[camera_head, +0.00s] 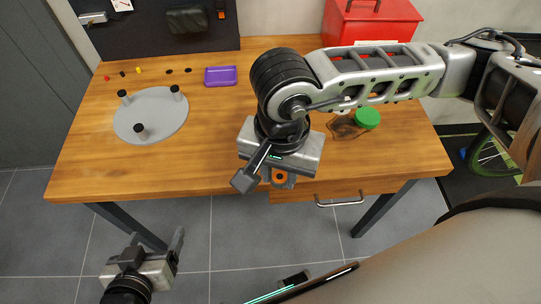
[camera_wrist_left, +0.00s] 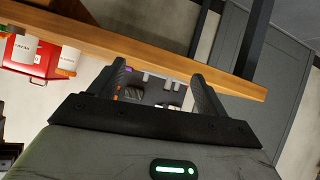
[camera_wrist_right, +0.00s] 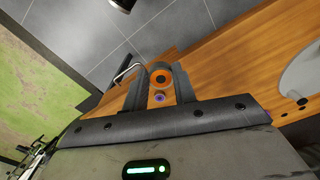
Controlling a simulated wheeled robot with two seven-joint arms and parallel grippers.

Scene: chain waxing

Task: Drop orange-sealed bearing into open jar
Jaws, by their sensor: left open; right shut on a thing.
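The orange-sealed bearing (camera_head: 281,178) is in my right gripper (camera_head: 279,181), at the table's front edge. In the right wrist view the bearing (camera_wrist_right: 160,77) shows its orange face and dark centre between the fingertips. A smaller part with a purple centre (camera_wrist_right: 158,98) shows behind it. My left gripper (camera_head: 156,243) is open and empty, low in front of the table at the left. I cannot make out an open jar for certain in the head view. A round green lid (camera_head: 367,118) is on the table, right of the arm.
A wooden table (camera_head: 90,180) holds a grey disc with several posts (camera_head: 151,118), a purple tray (camera_head: 220,76) and small coloured parts. A red box (camera_head: 372,22) stands at the back right. White-labelled containers (camera_wrist_left: 69,61) show beside it. A drawer handle (camera_head: 340,203) is below the edge.

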